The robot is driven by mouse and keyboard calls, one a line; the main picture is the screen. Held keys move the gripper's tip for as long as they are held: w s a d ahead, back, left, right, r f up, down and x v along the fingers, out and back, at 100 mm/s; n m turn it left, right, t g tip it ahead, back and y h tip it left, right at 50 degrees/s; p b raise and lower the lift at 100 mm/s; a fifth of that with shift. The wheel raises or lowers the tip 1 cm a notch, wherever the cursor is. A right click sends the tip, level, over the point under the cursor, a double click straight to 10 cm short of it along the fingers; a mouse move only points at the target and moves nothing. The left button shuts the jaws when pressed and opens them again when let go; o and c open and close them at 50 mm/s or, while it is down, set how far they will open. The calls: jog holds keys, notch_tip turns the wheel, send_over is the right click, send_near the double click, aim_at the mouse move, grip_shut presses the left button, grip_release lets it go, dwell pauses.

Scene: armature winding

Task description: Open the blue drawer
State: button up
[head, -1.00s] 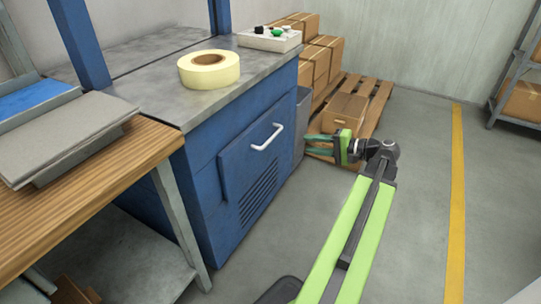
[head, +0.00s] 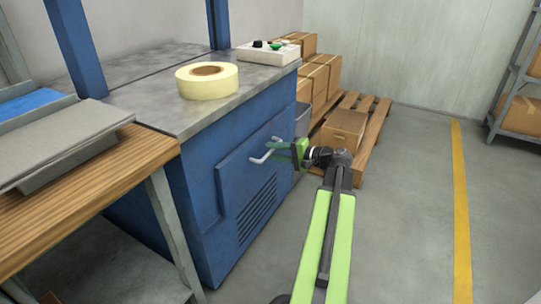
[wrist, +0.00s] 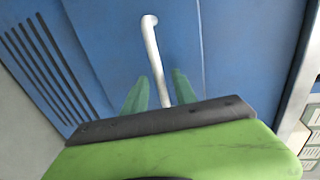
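The blue drawer (head: 225,178) is a raised blue panel on the front of the blue cabinet, with vent slots below its handle. It looks closed. Its white bar handle (head: 258,159) is partly hidden behind my gripper (head: 272,149), which is at the drawer front. In the wrist view, the white handle (wrist: 152,50) runs between the two green fingers of my gripper (wrist: 160,77). The fingers stand apart, with gaps on both sides of the bar, so my gripper is open around the handle. I cannot tell whether a finger touches it.
A yellow tape roll (head: 207,82) and a white control box (head: 268,53) sit on the cabinet top. A wooden workbench (head: 90,190) stands at the left. A pallet (head: 368,140) with cardboard boxes stands behind. The floor right of my arm is clear.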

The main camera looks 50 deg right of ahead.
jog(key=shift+x, duration=0.85)
grip_shut()
dwell(0.8)
